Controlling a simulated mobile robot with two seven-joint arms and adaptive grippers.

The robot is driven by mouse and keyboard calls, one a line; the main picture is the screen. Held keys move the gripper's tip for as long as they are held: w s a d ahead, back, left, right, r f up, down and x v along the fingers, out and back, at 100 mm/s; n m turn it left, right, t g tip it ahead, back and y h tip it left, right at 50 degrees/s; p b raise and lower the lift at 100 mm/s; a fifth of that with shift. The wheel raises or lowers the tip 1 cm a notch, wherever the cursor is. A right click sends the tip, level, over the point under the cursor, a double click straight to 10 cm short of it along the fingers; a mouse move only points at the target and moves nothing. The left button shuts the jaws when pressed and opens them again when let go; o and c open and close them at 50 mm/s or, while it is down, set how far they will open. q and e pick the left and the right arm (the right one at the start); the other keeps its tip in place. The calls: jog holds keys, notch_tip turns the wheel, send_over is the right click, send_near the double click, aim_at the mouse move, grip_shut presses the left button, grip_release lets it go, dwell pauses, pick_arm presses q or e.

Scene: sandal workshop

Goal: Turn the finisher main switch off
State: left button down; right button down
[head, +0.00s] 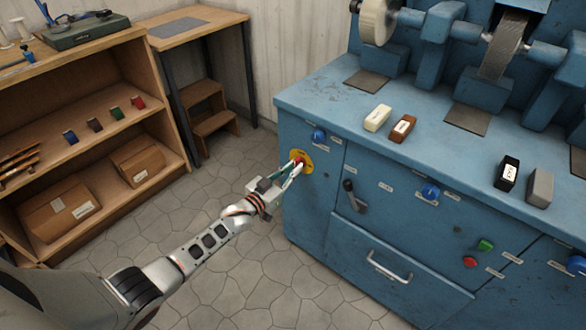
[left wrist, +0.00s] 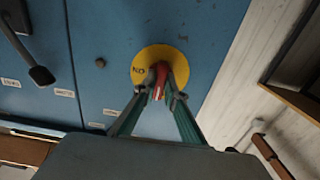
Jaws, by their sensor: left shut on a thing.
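The main switch is a red handle on a round yellow plate (head: 307,158) at the left end of the blue finisher's front. In the left wrist view the yellow plate (left wrist: 146,62) bears lettering that looks like "NO" from this angle. My left gripper (head: 295,166) reaches the switch and is shut on the red handle (left wrist: 160,82). Its fingers stand on both sides of the handle and hide part of it. My right gripper is not in view.
The blue finisher cabinet (head: 375,262) carries blue knobs, a black lever (head: 353,196), a green button (head: 485,245) and a red button (head: 470,262). Wax bars and blocks lie on its top. A wooden shelf (head: 85,105) stands left. The stone floor between is clear.

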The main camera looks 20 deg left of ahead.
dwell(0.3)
pick_arm(q)
jog(key=c, duration=2.1)
grip_release()
jog(key=shift+s+a, duration=0.15)
jog(key=shift+s, duration=0.15)
jog(key=v, duration=1.1)
jog(key=shift+s, duration=0.2)
